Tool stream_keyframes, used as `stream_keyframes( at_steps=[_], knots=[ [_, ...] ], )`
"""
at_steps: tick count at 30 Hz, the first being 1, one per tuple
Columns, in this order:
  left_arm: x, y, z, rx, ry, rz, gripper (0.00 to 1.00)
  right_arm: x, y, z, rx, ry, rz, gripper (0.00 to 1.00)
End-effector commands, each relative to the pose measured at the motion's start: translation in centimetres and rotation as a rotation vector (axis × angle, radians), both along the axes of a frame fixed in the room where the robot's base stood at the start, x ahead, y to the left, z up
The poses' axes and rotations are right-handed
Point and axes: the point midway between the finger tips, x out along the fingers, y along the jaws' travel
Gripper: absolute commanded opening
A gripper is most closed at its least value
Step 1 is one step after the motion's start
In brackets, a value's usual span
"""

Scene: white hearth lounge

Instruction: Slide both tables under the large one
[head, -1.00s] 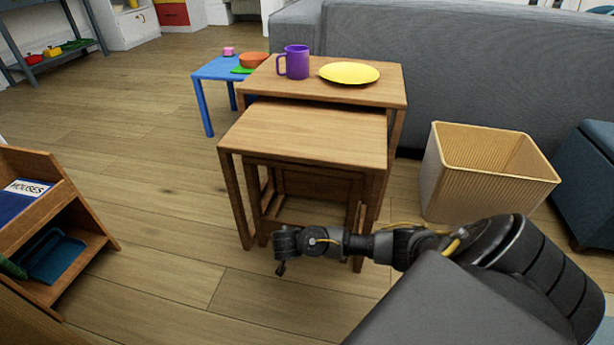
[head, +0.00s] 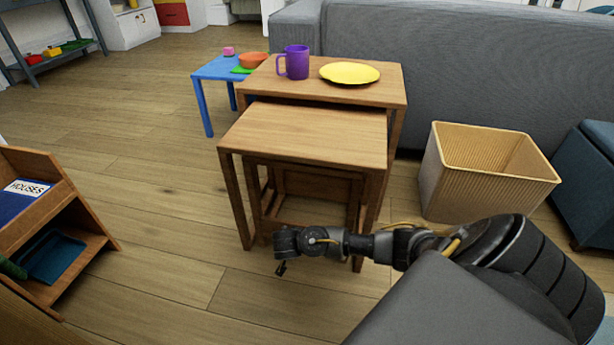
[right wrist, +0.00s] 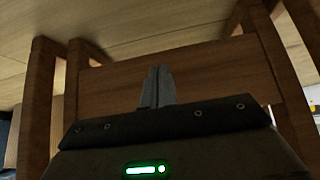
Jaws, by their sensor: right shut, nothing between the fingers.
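The large wooden table (head: 378,94) stands at the back, with a purple mug (head: 297,62) and a yellow plate (head: 350,73) on top. The middle table (head: 305,131) sticks out in front of it, its rear part under the large top. The smallest table (head: 300,170) is within the middle table's legs. My right arm crosses low in front of these legs and hides some lower parts. My right gripper (head: 281,269) points down and is small here. In the right wrist view its fingers (right wrist: 157,87) are together and empty, before a wooden panel between legs. My left gripper is out of view.
A ribbed tan bin (head: 480,175) stands right of the tables, before a grey sofa (head: 450,70). A blue side table (head: 215,70) is behind left. A wooden book rack (head: 75,215) stands at left. Floor between rack and tables is clear.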

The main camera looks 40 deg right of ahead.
Motion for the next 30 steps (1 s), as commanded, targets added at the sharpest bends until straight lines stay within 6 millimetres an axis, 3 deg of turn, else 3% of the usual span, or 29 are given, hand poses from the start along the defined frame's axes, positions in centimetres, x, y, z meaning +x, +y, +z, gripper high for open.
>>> stream_keyframes(
  at_steps=[11,30],
  knots=[
    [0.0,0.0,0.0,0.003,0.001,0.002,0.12,0.1,-0.2,0.0,0.000,-0.001,-0.001,0.00],
    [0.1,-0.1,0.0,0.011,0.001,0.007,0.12,2.6,-4.0,0.1,-0.003,-0.002,-0.008,0.00]
  ],
)
